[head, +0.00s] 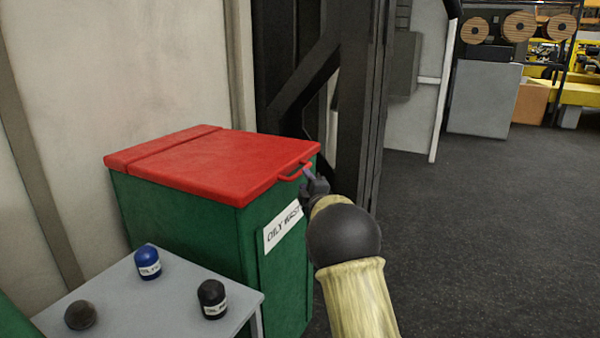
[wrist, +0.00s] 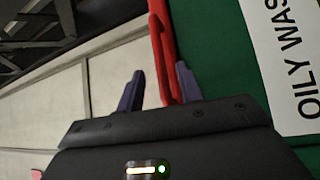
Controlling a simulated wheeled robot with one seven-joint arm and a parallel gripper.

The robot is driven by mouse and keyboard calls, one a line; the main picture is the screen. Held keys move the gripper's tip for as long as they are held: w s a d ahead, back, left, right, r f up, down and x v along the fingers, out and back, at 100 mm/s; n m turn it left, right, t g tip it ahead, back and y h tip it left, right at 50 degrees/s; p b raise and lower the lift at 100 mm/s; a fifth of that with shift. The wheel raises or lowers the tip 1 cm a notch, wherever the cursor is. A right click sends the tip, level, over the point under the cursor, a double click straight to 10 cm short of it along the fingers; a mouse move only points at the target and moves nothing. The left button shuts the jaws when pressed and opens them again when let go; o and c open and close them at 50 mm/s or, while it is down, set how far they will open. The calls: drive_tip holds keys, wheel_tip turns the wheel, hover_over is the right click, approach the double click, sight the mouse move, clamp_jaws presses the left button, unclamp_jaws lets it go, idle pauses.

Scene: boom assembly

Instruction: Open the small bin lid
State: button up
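The small bin (head: 285,255) is a green box with a white "OILY WASTE" label, standing against the wall in the head view. Its red lid (head: 205,165) lies flat and closed on top, with a red bar handle (head: 294,171) at its right front edge. My gripper (head: 312,180) is at this handle. In the wrist view the two dark fingers of my gripper (wrist: 158,82) are apart, and the red handle (wrist: 162,55) runs between them, nearer the right finger. The green bin front and label fill the right of that view.
A grey table (head: 120,305) at the lower left bears a blue canister (head: 147,262) and two dark ones. A dark steel post (head: 360,100) stands behind the bin. The floor (head: 490,220) to the right is clear.

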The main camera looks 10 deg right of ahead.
sight(300, 172)
drive_tip(key=shift+w+a+r+p, duration=0.1)
drive_tip(key=shift+w+a, duration=0.05)
drive_tip(key=shift+w, duration=0.8)
drive_tip(key=shift+w+a+r+p, duration=0.1)
drive_tip(key=shift+w+r+p, duration=0.05)
drive_tip(key=shift+w, duration=0.85)
drive_tip(key=shift+w+a+r+p, duration=0.1)
drive_tip(key=shift+w+a, duration=0.05)
drive_tip(key=shift+w, duration=0.8)
drive_tip(key=shift+c, duration=0.5)
clamp_jaws()
